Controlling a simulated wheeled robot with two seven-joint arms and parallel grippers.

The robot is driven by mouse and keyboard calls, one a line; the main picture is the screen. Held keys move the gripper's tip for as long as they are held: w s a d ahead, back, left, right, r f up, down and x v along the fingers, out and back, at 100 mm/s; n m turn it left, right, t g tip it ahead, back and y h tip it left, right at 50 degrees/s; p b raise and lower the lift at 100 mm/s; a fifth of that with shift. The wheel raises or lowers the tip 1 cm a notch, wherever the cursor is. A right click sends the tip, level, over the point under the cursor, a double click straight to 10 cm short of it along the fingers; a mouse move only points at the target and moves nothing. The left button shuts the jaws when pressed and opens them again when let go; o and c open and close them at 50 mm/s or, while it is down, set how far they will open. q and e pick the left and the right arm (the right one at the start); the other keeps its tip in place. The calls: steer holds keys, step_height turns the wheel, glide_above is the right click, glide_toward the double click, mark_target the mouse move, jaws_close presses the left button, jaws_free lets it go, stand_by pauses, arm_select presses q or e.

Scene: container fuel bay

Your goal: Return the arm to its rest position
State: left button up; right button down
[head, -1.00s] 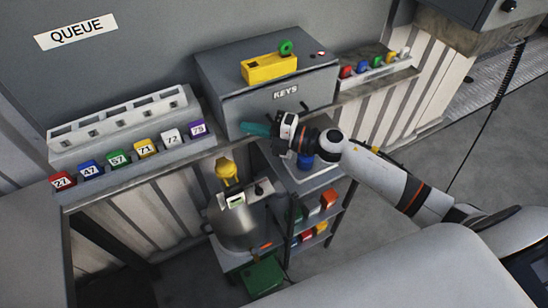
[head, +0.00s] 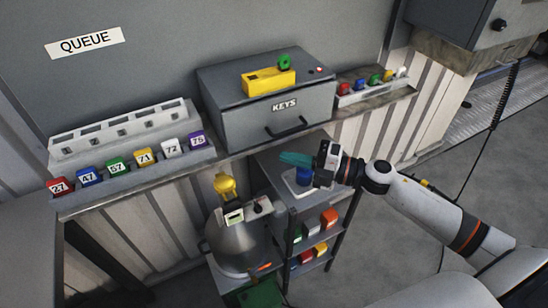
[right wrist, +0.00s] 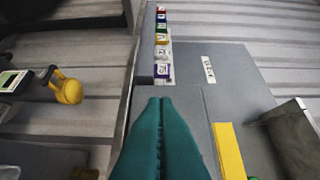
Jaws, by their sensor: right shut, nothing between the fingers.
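My right gripper (head: 290,159) has teal fingers pressed together with nothing between them. It is in the air in front of the KEYS drawer box, near a blue round object (head: 304,175) on the shelf top below. In the right wrist view the shut teal fingers (right wrist: 160,110) point along the counter towards the row of numbered tags (right wrist: 162,45). My right arm comes in from the right edge in the head view. My left gripper does not show.
The grey KEYS box (head: 235,122) stands on the counter with a yellow block (head: 268,80) on top. Numbered coloured tags (head: 144,156) line the queue rack at left. A metal vessel with a yellow knob (head: 226,187) stands below. Floor at right is clear.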

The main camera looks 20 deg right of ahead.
steer(key=s+d+f+m+h, duration=0.2)
steer(key=s+f+m+h, duration=0.2)
steer(key=f+m+h, duration=0.5)
steer(key=s+d+f+m+h, duration=0.15)
steer(key=s+m+h, duration=0.4)
steer(key=m, duration=0.85)
steer(key=s+a+f+m+g, duration=0.2)
steer(key=s+a+f+g, duration=0.15)
steer(key=s, duration=0.35)
steer(key=s+a+f+m+g, duration=0.1)
steer(key=s+a+f+g, duration=0.1)
steer(key=s+g, duration=0.3)
steer(key=s+f, duration=0.3)
steer(key=f, duration=2.4)
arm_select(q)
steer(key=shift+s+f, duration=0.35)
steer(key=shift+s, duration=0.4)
arm_select(e)
steer(key=s+d+f+g, duration=0.2)
steer(key=s+d+f, duration=0.1)
steer(key=s+f, duration=1.2)
steer(key=shift+s+y, duration=0.35)
steer(key=shift+s, duration=0.2)
